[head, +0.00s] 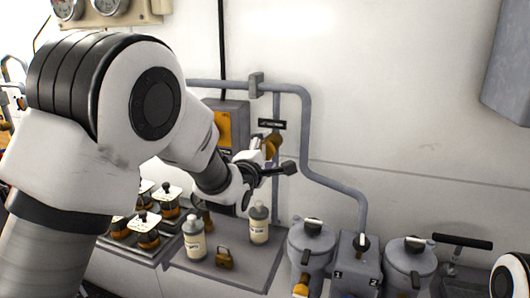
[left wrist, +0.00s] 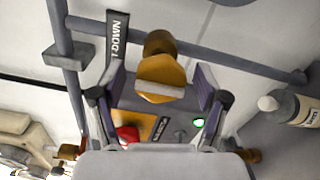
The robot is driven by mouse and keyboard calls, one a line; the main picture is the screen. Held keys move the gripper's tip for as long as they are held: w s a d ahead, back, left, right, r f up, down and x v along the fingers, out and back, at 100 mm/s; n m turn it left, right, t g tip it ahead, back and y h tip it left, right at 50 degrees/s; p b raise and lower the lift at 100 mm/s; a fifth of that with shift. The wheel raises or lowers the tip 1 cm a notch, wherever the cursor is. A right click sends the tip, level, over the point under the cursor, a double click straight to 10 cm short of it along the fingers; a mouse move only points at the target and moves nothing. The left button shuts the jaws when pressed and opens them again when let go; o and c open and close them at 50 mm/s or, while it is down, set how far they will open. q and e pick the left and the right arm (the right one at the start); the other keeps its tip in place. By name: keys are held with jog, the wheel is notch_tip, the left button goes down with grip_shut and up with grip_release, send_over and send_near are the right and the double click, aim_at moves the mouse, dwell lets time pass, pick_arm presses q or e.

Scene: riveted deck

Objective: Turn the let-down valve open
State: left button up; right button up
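The let-down valve has an orange handle (head: 271,146) on a grey pipe on the wall, under a small black label (head: 272,125). In the left wrist view the orange handle (left wrist: 160,78) shows with a pale front edge, beside a black plate ending in "DOWN" (left wrist: 117,40). My left gripper (head: 268,167) is at the valve. In the left wrist view its two fingers (left wrist: 160,88) stand open, one on each side of the handle, with visible gaps. Whether the handle lies fully between the pads in depth is unclear. My right gripper is not in view.
A grey panel box (head: 227,118) with an orange plate is behind my left wrist. Two white bottles (head: 194,240) (head: 259,225) and a brass padlock (head: 224,259) stand on the grey shelf below. Grey lidded pots (head: 311,243) stand to the right. Grey pipe (head: 304,125) runs along the wall.

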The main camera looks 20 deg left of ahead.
pick_arm(q)
jog(key=s, duration=1.2)
jog(key=shift+a, duration=0.2)
